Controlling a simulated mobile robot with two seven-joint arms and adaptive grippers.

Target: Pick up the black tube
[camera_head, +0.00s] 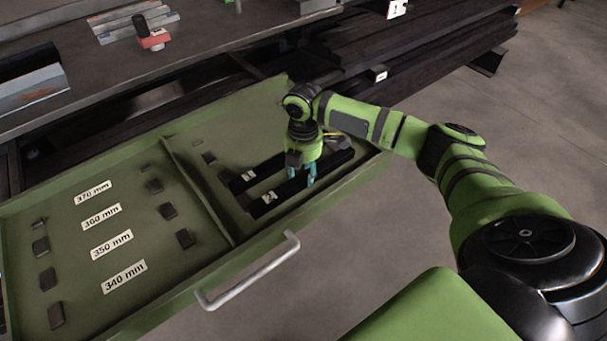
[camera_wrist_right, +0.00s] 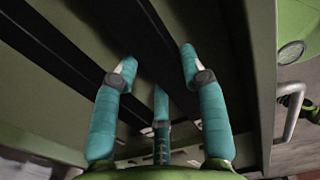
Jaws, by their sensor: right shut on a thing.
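Two long black tubes lie side by side in the right compartment of the green drawer, each with a small pale label near its left end. My right gripper, with its teal fingers (camera_head: 310,179), reaches down from above onto the front black tube (camera_head: 286,191). It is shut on this tube, which also runs between the fingers in the right wrist view (camera_wrist_right: 150,28). The back black tube (camera_head: 265,171) lies just behind, apart from it. I cannot tell whether the held tube is clear of the drawer floor. My left gripper is out of view.
The open green drawer (camera_head: 205,205) has a divider and a grey handle (camera_head: 250,272) at its front. Its left compartment holds length labels, such as 340 mm (camera_head: 124,277), and several small dark blocks. A grey worktop (camera_head: 200,50) overhangs behind it. Dark stacked bars (camera_head: 430,45) lie at the back right.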

